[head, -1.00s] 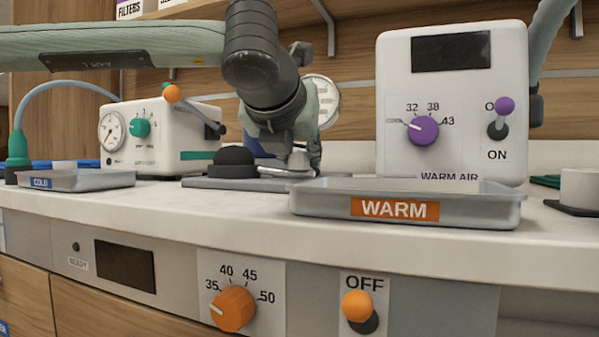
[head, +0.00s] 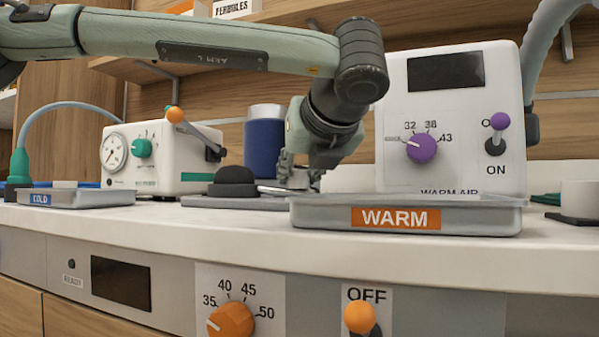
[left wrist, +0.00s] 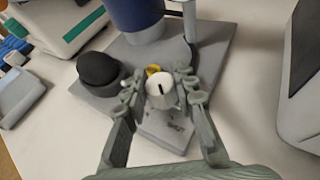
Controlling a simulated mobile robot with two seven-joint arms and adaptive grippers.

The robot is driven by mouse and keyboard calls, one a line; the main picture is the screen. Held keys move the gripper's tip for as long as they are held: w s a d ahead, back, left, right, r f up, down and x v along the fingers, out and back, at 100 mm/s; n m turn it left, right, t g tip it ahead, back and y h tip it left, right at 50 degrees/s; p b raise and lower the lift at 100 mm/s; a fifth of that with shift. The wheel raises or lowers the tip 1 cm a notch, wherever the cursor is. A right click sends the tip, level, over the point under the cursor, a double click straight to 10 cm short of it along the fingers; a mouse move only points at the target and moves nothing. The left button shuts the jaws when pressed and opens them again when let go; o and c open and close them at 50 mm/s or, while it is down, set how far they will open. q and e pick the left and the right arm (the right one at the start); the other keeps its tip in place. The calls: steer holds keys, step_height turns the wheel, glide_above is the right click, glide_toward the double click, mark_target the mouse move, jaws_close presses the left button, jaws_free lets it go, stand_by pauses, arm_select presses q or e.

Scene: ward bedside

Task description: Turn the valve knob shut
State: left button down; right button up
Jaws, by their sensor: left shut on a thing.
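The valve knob (left wrist: 160,88) is a small white round knob with a dark line across its top. In the left wrist view it sits between the fingertips of my left gripper (left wrist: 161,91), which is shut on it. A bit of yellow shows just behind the knob. In the head view my left gripper (head: 298,176) is low over the grey base plate (head: 215,202), beside a blue cylinder (head: 264,147); the knob is hidden there. The cylinder also stands behind the knob in the left wrist view (left wrist: 133,12). My right gripper is not in view.
A black domed piece (head: 235,180) stands left of my gripper on the plate. A WARM tray (head: 470,220) is in front, at the counter edge. The white warm-air unit (head: 450,120) stands close on the right, a white gauge box (head: 170,175) on the left.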

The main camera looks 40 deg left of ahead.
arm_select(q)
steer(key=c, duration=1.2)
jaws_free()
steer(key=v, duration=0.6)
steer(key=shift+d+r, duration=0.1)
steer(key=shift+d, duration=0.05)
steer(key=shift+s+d+r, duration=0.2)
steer(key=shift+s+d, duration=0.15)
steer(key=shift+s, duration=0.05)
